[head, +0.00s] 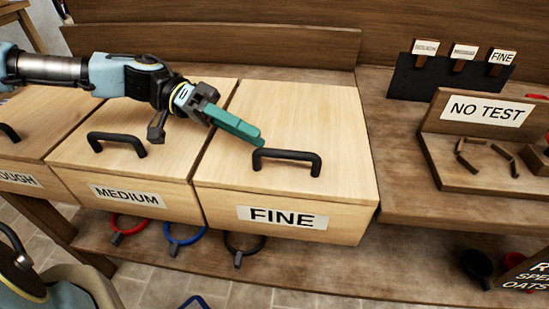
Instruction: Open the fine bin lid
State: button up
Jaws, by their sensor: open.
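The fine bin (344,222) is a pale wooden box with a "FINE" label on its front. Its lid (315,112) looks closed and flat. A black bar handle (287,155) stands near the lid's front edge. My gripper (259,142) reaches in from the left over the lid. Its green fingers appear open, with the tips just left of and behind the handle's left end. I cannot tell whether the tips touch the handle. Nothing is held in the gripper.
The medium bin (127,195) and rough bin (17,181) stand to the left with black handles. A "NO TEST" tray (489,110) with small sticks is at right. A black rack (446,81) with labelled tags stands behind it.

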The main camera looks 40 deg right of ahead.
aim_at(285, 151)
jog(key=shift+w+f, duration=0.1)
jog(key=shift+f, duration=0.2)
jog(key=shift+p+x, duration=0.35)
jog(key=shift+x, duration=3.35)
grip_shut()
